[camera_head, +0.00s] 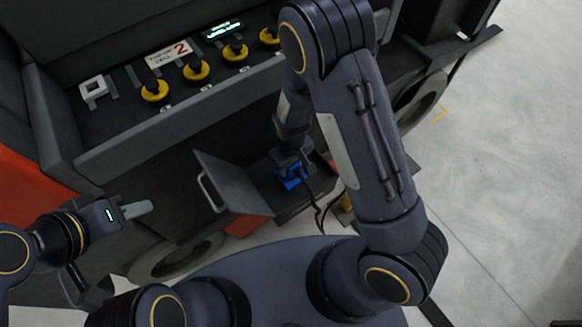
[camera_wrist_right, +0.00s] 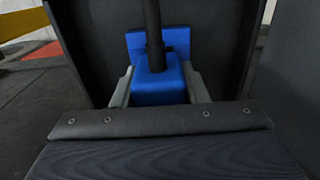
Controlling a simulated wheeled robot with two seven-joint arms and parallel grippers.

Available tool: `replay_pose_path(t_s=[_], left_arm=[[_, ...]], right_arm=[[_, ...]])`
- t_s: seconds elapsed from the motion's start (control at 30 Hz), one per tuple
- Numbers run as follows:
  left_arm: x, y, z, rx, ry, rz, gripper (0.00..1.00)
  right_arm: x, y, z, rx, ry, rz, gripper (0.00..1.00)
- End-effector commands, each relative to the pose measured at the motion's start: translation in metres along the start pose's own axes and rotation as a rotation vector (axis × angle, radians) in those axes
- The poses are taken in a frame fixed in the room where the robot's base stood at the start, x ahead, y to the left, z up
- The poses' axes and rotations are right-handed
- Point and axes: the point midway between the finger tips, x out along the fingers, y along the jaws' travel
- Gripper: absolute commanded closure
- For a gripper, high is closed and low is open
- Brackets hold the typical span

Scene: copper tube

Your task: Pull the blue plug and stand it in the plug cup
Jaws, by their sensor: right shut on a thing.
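The blue plug (camera_wrist_right: 158,84) sits between the two fingers of my right gripper (camera_wrist_right: 158,92) in the right wrist view, with a black cable rising from it. My right gripper is shut on the plug. In the head view the plug (camera_head: 291,177) shows as a blue patch in a dark open box, below my right arm. Behind the plug is a blue plate (camera_wrist_right: 178,40); I cannot tell whether the plug is seated against it. My left gripper (camera_head: 138,209) is off to the left, away from the plug, its fingers seemingly together. I cannot identify the plug cup.
An open grey flap with a handle (camera_head: 233,184) stands left of the box. Above is a panel with several yellow-and-black knobs (camera_head: 196,70), a white square frame (camera_head: 95,88) and a label (camera_head: 167,53). Wheels (camera_head: 417,103) are near. Clear floor (camera_head: 500,180) lies right.

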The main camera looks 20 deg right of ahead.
Motion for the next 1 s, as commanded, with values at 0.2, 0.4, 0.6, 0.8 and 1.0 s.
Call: replay_pose_path(t_s=[0.2, 0.4, 0.6, 0.8, 1.0], left_arm=[[-0.007, 0.003, -0.004, 0.0, 0.0, 0.0, 0.64], [-0.012, 0.005, -0.006, 0.0, 0.0, 0.0, 0.64], [-0.017, 0.008, -0.009, 0.0, 0.0, 0.0, 0.64], [-0.022, 0.01, -0.011, 0.0, 0.0, 0.0, 0.64], [-0.026, 0.012, -0.013, 0.0, 0.0, 0.0, 0.64]], right_arm=[[-0.011, 0.0, 0.0, 0.0, 0.001, 0.0, 0.97], [-0.019, 0.0, 0.0, 0.001, 0.001, 0.0, 0.97], [-0.027, 0.0, 0.0, 0.001, 0.0, 0.0, 0.97], [-0.035, 0.0, 0.0, 0.0, 0.0, 0.0, 0.97], [-0.042, 0.0, 0.0, 0.0, 0.0, 0.0, 0.97]])
